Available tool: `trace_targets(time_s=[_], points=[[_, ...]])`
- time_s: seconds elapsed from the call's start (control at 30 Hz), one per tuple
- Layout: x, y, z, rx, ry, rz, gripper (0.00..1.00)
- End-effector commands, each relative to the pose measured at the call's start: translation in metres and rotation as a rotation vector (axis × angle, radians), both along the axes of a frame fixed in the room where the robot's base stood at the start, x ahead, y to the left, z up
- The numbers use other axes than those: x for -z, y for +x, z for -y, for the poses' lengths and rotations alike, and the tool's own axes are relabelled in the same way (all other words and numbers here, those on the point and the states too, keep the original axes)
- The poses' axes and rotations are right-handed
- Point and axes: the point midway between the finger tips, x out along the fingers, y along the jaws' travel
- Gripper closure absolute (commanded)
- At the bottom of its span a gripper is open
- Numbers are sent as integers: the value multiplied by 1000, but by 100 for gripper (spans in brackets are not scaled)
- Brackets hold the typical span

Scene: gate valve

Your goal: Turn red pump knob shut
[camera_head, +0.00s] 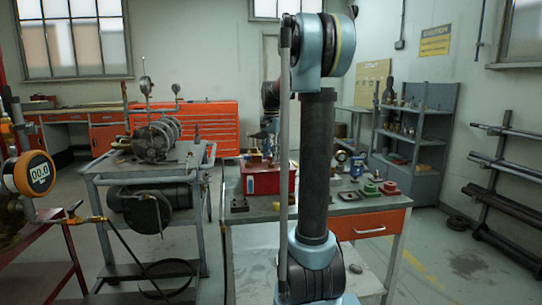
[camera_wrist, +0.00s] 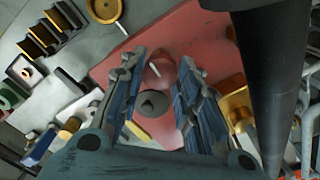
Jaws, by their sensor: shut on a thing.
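The red pump (camera_head: 262,181) is a box standing on the grey workbench, left of my arm in the head view. In the wrist view its red top (camera_wrist: 150,35) fills the middle, with a dark grey round part on it. The red knob (camera_wrist: 160,72) shows between the blue-padded fingers of my gripper (camera_wrist: 163,66). My gripper is shut on the knob, one finger on each side, though contact is hard to see. In the head view the knob cannot be made out, and my gripper is small and partly hidden above the pump.
The workbench (camera_head: 372,225) also bears green and red parts (camera_head: 380,188) to the right of my arm. A grey cart (camera_head: 105,178) with a pump stands left. An orange tool cabinet (camera_head: 205,118) is behind. Brass and dark parts (camera_wrist: 45,38) lie near the pump.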

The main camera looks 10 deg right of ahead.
Motion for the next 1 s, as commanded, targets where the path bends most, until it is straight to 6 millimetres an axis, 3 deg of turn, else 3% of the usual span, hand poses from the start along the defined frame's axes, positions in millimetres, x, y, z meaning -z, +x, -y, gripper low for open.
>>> trace_targets(time_s=[0.03,0.1,0.57,1.0], points=[[0,1,-3,-2,6,2,63],[0,1,-3,-2,5,2,50],[-8,0,-1,-1,2,1,50],[-83,1,-1,-1,2,1,50]])
